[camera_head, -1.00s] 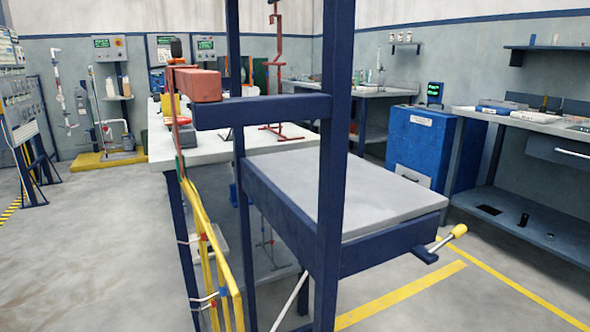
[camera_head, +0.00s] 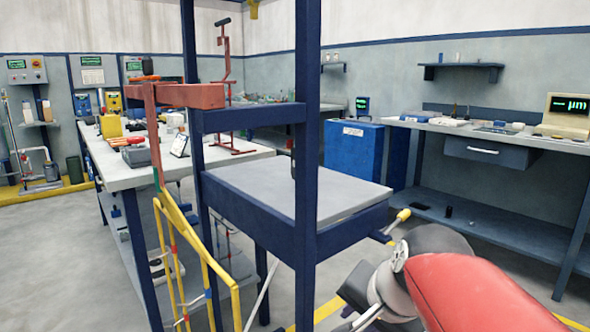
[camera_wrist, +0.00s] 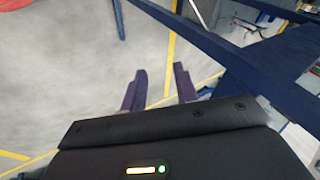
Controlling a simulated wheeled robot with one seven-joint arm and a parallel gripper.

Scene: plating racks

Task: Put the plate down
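My gripper (camera_wrist: 158,80) is open in the wrist view. Its two dark fingers stand apart, with only grey floor and a yellow floor line visible between them. I see no plate held there. In the head view my red and grey arm is at the lower right, and the fingertips are not clear. A flat grey slab (camera_head: 265,192) lies on a dark blue frame (camera_head: 345,228) at the centre. I cannot tell whether this slab is the plate. My arm is to the right of and nearer than this frame.
Blue uprights (camera_head: 306,130) rise before the slab, and blue beams (camera_wrist: 220,52) cross the wrist view's upper right. A yellow-ended handle (camera_head: 402,215) sticks out at the frame's right. A long white bench (camera_head: 125,175) stands left, and a blue cabinet (camera_head: 352,150) stands behind.

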